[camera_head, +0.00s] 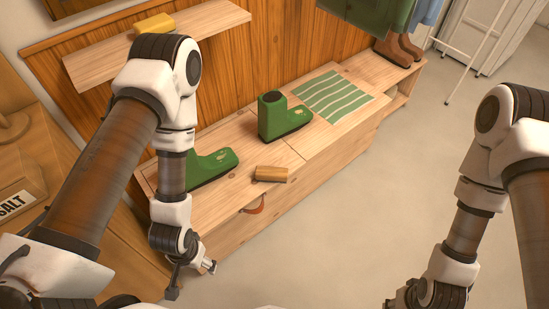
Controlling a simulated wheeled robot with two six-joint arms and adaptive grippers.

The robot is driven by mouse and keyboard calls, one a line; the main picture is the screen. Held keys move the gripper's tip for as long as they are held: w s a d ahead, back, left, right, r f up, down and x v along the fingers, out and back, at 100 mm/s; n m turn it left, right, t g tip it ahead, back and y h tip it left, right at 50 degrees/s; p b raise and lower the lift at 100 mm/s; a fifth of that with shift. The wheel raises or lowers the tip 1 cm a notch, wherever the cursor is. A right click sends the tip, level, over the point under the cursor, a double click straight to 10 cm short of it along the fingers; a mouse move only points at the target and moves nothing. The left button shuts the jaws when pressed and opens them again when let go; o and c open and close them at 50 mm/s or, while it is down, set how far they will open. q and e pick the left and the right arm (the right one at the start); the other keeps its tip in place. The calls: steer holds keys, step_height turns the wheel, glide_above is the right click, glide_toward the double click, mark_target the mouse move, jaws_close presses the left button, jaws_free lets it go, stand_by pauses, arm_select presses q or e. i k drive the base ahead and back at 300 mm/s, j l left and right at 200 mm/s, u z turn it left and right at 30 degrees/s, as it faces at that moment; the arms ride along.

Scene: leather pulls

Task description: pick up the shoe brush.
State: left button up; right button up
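A small brown wooden block that looks like the shoe brush (271,174) lies on the bench top near its front edge, above a leather pull. Its bristles cannot be made out. My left gripper (191,281) hangs in front of the bench, left of the brush and nearer to me. Its fingers are spread apart with nothing between them. My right gripper (400,303) is low at the bottom edge of the picture, far right of the brush. Its fingers are cut off by the frame.
The wooden bench (345,140) has a leather pull (253,206) on its front. A green boot (283,116) stands behind the brush; another green boot (210,166) is partly behind my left arm. A striped green mat (333,96) lies farther right. A yellow object (155,23) sits on the shelf.

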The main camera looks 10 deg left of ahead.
mark_target(273, 174)
steer(key=u, duration=0.15)
steer(key=i+l+u, duration=0.25)
steer(key=l+u, duration=0.3)
steer(key=i+l+u, duration=0.25)
steer(key=l, duration=0.15)
steer(key=l+u, duration=0.25)
steer(key=i+l, duration=0.15)
steer(key=l, duration=0.2)
steer(key=i+l, duration=0.1)
steer(key=l, duration=0.25)
steer(key=i+l, duration=0.15)
steer(key=l, duration=0.2)
steer(key=i+l+u, duration=0.1)
steer(key=l, duration=0.25)
